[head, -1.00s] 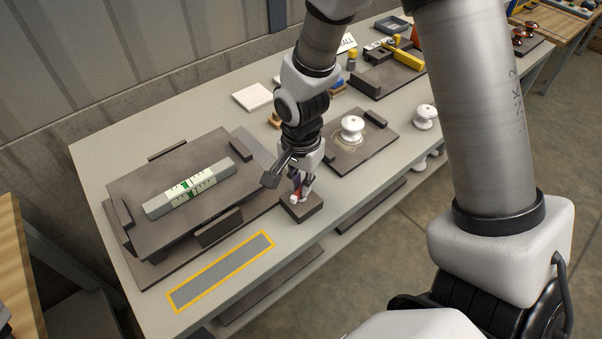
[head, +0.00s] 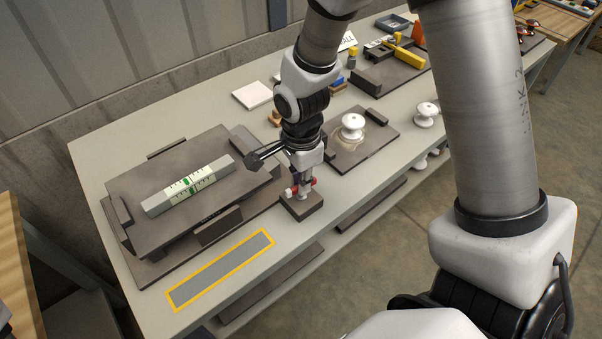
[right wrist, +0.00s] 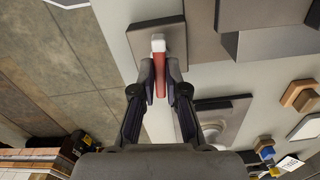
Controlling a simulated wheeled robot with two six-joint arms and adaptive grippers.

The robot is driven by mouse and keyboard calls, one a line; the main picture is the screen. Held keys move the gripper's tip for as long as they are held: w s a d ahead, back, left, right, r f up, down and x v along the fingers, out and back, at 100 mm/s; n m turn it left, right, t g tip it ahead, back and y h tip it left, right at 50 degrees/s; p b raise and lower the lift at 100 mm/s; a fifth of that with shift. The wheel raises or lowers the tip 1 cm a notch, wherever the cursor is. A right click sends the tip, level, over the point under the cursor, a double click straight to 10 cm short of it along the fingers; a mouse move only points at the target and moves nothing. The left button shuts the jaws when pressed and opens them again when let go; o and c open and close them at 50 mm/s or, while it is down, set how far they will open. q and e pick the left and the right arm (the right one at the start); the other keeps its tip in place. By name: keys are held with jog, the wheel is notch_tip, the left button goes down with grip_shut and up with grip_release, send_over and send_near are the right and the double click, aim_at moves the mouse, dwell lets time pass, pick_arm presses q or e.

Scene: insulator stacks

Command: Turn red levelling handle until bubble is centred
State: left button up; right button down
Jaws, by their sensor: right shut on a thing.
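The red levelling handle (head: 311,183) has pale ends and sits on a small dark block (head: 302,206) at the table's front edge. My right gripper (head: 302,186) points down and is shut on the handle. In the right wrist view, the gripper's fingers (right wrist: 160,76) hold both sides of the red bar (right wrist: 173,76), with a white end (right wrist: 158,45) beyond them. The level (head: 159,204), a grey bar with a white scale and green marks (head: 187,182), lies on a dark raised plate (head: 135,196). The bubble's exact offset is too small to tell. My left gripper is out of view.
A white insulator (head: 352,127) stands on a dark plate right of my gripper, another (head: 427,113) beyond it. A yellow-framed strip (head: 222,270) on the front of the table is empty. A white tile (head: 252,95) lies behind.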

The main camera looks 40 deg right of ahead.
jog(key=c, duration=1.2)
grip_release()
notch_tip(320, 180, up, 12)
